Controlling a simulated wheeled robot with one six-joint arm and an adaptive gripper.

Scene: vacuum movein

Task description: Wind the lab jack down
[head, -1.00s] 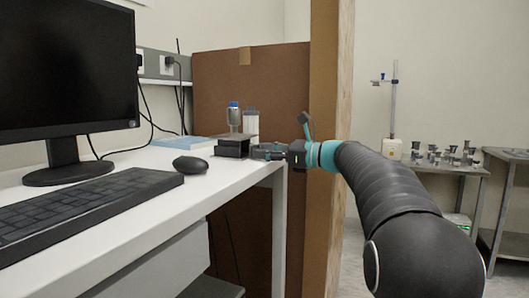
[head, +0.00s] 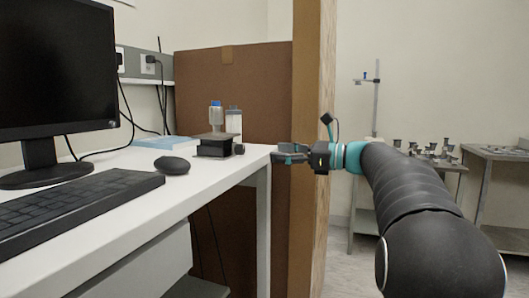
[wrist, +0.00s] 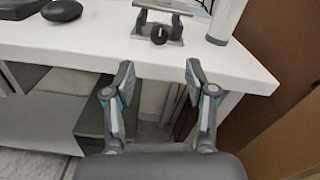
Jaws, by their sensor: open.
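The lab jack (head: 215,147) stands on the white desk near its right end, with a dark top plate and a dark round knob (head: 239,149) on its right side. In the wrist view the jack (wrist: 166,14) is at the top middle, and its knob (wrist: 158,35) faces my gripper. A bottle with a blue cap (head: 216,116) stands on or behind the jack's top; I cannot tell which. My gripper (head: 276,156) is off the desk's right edge, apart from the knob. In the wrist view my gripper (wrist: 158,75) is open and empty, its fingers spread below the knob.
A clear container (head: 234,122) stands behind the jack. A mouse (head: 173,165), keyboard (head: 75,205) and monitor (head: 55,70) are left on the desk (head: 150,225). A brown panel (head: 235,85) rises behind, with a wooden edge (head: 308,120) by my arm.

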